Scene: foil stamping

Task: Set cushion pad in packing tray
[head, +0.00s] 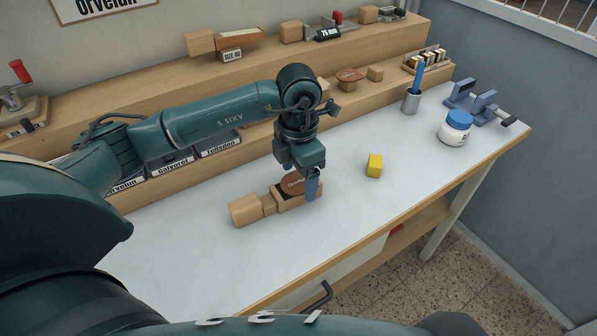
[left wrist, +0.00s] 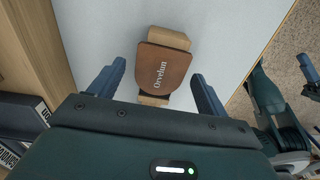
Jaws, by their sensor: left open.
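A brown rounded piece lettered "Orvelun" (left wrist: 162,68) lies on a small wooden holder, whose pale wood shows at its far and near ends in the left wrist view. In the head view the brown piece (head: 292,184) sits in the low wooden holder (head: 288,205) on the white tabletop. My left gripper (head: 300,187) is directly over it, pointing down. In the left wrist view its blue fingers (left wrist: 157,70) stand open on either side of the brown piece, with gaps. A yellow block (head: 374,166) lies to the right. I cannot tell which thing is the cushion pad or packing tray.
A wooden block (head: 244,210) is at the holder's left end. A pen cup (head: 411,101), a blue-lidded jar (head: 455,128) and a blue-grey clamp (head: 478,103) stand at the far right. Stepped wooden shelves line the back. The front tabletop is clear.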

